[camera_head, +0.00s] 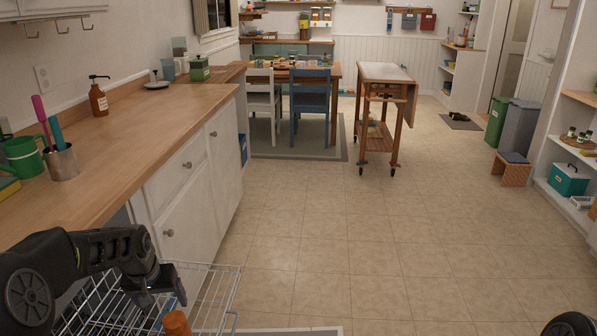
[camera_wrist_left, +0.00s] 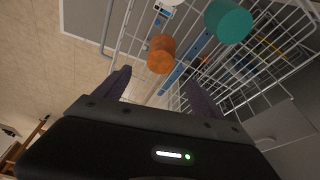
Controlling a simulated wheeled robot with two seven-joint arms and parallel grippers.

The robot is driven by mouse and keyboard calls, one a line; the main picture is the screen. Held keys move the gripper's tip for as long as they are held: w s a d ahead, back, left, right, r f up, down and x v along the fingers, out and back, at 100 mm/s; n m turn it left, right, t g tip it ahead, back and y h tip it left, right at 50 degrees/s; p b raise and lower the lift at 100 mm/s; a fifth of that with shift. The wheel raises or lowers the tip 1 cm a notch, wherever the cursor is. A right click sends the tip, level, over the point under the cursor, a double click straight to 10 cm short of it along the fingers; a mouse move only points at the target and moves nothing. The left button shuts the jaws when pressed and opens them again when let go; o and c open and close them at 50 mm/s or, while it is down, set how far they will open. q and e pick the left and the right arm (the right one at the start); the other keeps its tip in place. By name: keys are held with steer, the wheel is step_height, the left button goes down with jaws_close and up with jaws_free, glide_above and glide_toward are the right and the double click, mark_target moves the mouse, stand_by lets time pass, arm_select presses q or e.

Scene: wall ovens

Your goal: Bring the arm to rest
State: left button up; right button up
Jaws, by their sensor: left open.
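My left arm comes in from the lower left in the head view. Its left gripper (camera_head: 163,290) points down over a white wire rack (camera_head: 215,285). In the left wrist view the two dark fingers of the left gripper (camera_wrist_left: 158,85) stand apart with nothing between them. An orange cup (camera_wrist_left: 160,54) is in the rack (camera_wrist_left: 300,85) just beyond the fingertips, apart from them. The orange cup also shows at the bottom of the head view (camera_head: 177,323). The right gripper is not in view.
A wooden counter (camera_head: 140,130) with white cabinets (camera_head: 185,220) runs along the left, close to my left arm. A teal cup (camera_wrist_left: 228,22) is also in the rack. The tiled floor (camera_head: 340,240) ahead is clear up to a wheeled cart (camera_head: 385,75).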

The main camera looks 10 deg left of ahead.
arm_select(q)
steer(key=w+d+f+t, duration=0.2)
steer(key=w+d+f, duration=0.2)
steer(key=d, duration=0.2)
steer(key=s+d+f+m+h+p, duration=0.1)
steer(key=s+d+f+p, duration=0.2)
steer(key=d, duration=0.4)
steer(key=s+d+f+h+p, duration=0.1)
steer(key=s+d+f+h, duration=0.1)
steer(key=d+f, duration=0.5)
steer(key=s+d+f+g+h+p, duration=0.1)
steer(key=s+d+g+p, duration=0.1)
steer(key=s+d, duration=0.6)
steer(key=s+d+f+m+g+h+p, duration=0.1)
steer(key=s+d+f+g+p, duration=0.1)
steer(key=s+d, duration=0.7)
steer(key=s+p, duration=0.1)
steer(key=s, duration=0.4)
steer(key=shift+s+d+f+m, duration=0.15)
steer(key=shift+s+f+m, duration=0.1)
steer(key=shift+m, duration=0.05)
steer(key=shift+c, duration=0.2)
